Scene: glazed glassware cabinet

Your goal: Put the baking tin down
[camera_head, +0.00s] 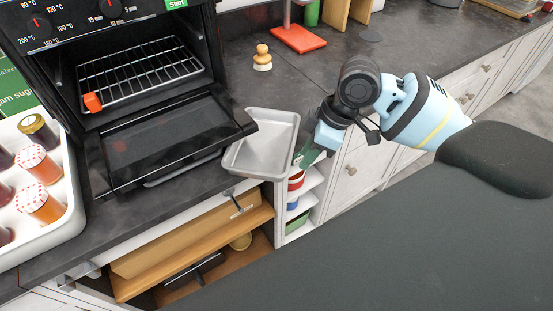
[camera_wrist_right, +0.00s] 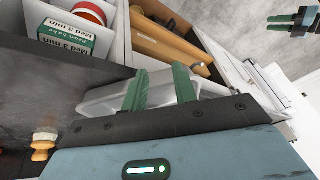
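The baking tin (camera_head: 265,143) is a shallow, pale grey rectangular tin at the right of the open oven door, by the counter's front edge. I cannot tell whether its base rests fully on the counter. My right gripper (camera_head: 306,150) is at its right side. In the right wrist view, the green fingers of my right gripper (camera_wrist_right: 159,88) stand apart, with the baking tin (camera_wrist_right: 158,92) showing behind and between them; no firm hold is visible. My left gripper (camera_wrist_right: 284,23) shows at the top right of that view, its fingers apart and empty.
The oven door (camera_head: 165,132) is folded down beside the tin; a wire rack (camera_head: 140,72) is inside. A white tray (camera_head: 62,222) of jars stands at left. A wooden-knobbed brush (camera_head: 262,60) and red-based stand (camera_head: 298,39) are behind.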

